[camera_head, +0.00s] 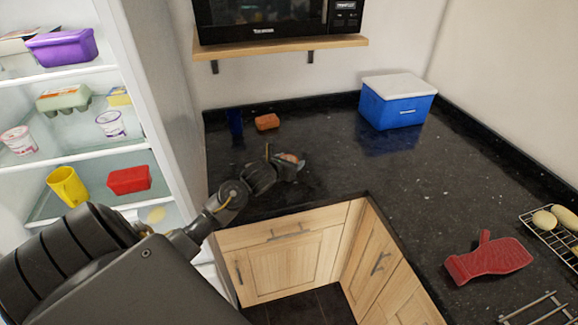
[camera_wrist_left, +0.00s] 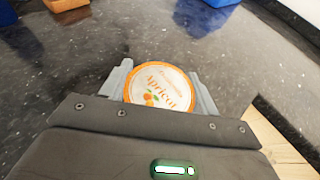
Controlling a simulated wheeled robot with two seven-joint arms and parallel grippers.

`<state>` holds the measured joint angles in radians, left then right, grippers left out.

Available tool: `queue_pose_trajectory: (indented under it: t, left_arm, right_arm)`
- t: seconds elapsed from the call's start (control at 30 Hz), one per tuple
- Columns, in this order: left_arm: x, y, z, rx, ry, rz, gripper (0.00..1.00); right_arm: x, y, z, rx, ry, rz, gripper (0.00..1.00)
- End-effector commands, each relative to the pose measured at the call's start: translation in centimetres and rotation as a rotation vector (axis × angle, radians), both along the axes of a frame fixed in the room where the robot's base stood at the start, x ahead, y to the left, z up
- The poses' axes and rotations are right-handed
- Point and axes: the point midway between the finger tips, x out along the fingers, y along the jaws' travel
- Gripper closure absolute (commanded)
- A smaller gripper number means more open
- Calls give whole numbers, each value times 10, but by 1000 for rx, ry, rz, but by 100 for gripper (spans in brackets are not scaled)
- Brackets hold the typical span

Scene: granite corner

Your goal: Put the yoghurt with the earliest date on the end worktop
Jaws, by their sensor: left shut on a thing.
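My left gripper (camera_wrist_left: 160,92) is shut on a yoghurt pot (camera_wrist_left: 158,86) with an orange-rimmed lid that reads "Apricot". In the head view the left gripper (camera_head: 290,165) is over the black granite worktop (camera_head: 330,150), and the pot is mostly hidden by it. I cannot tell whether the pot touches the worktop. Two other yoghurt pots, one with a pink-red label (camera_head: 19,140) and one with a purple label (camera_head: 111,124), stand on the fridge's middle shelf. No date can be read. My right gripper is not in view.
A blue cool box (camera_head: 396,106) with a white lid stands at the back corner. An orange sponge (camera_head: 267,122) and a dark blue object (camera_head: 235,122) are near the back wall. A red oven mitt (camera_head: 488,260) and wire rack (camera_head: 556,235) lie right. A microwave (camera_head: 275,18) sits above.

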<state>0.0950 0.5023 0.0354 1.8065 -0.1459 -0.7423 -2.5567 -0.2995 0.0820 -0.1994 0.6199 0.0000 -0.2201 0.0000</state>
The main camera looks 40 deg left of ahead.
Motion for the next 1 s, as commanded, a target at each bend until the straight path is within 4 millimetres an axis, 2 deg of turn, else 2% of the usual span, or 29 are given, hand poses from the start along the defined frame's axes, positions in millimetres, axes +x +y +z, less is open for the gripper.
queue_pose_trajectory:
  t: [0.03,0.13,0.57,0.6,0.77,1.0]
  left_arm:
    - [-2,-2,-6,-8,7,2,74]
    - [-1,-2,-18,-6,4,1,74]
    - [-1,-1,-28,0,2,-1,74]
    - [-1,-1,-28,0,3,-1,37]
    - [-1,-1,-27,-1,3,-1,18]
    - [-1,-2,-27,-2,3,-1,18]
  right_arm:
    - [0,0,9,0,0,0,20]
    - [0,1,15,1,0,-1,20]
    - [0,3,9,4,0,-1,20]
    - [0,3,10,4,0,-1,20]
    - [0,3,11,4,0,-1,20]
    - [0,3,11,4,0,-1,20]
